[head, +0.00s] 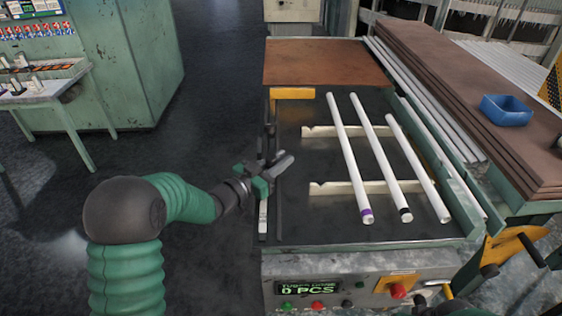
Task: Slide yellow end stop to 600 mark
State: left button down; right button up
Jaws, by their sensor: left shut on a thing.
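The yellow end stop (292,93) is a short yellow-orange bar at the far left of the dark bench top, just in front of a brown board. My left gripper (284,161) is at the bench's left edge, nearer to me than the end stop and apart from its yellow bar. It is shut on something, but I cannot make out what. A dark upright strip runs along the edge between them. A pale strip (263,215) lies along the left edge below the gripper; no 600 mark is readable.
Three white tubes (350,160) lie on two cream notched supports (325,188) right of my gripper. The front panel has a display (307,289) reading 0 PCS, and buttons. A blue bin (506,110) sits on brown boards at right. The floor left of the bench is clear.

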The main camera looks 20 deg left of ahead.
pick_arm(q)
jog(key=shift+w+a+r, duration=0.1)
jog(key=shift+a+r, duration=0.05)
jog(key=shift+r, duration=0.05)
jog(key=c, duration=1.6)
grip_release()
jog(key=o, duration=0.3)
jog(key=shift+a, duration=0.1)
jog(key=shift+a+f, duration=0.15)
jog(key=shift+a, duration=0.2)
jog(key=shift+s, duration=0.5)
jog(key=v, duration=1.6)
jog(key=shift+a+p, duration=0.15)
jog(key=shift+p, duration=0.15)
pick_arm(e)
jog(key=shift+r, duration=0.35)
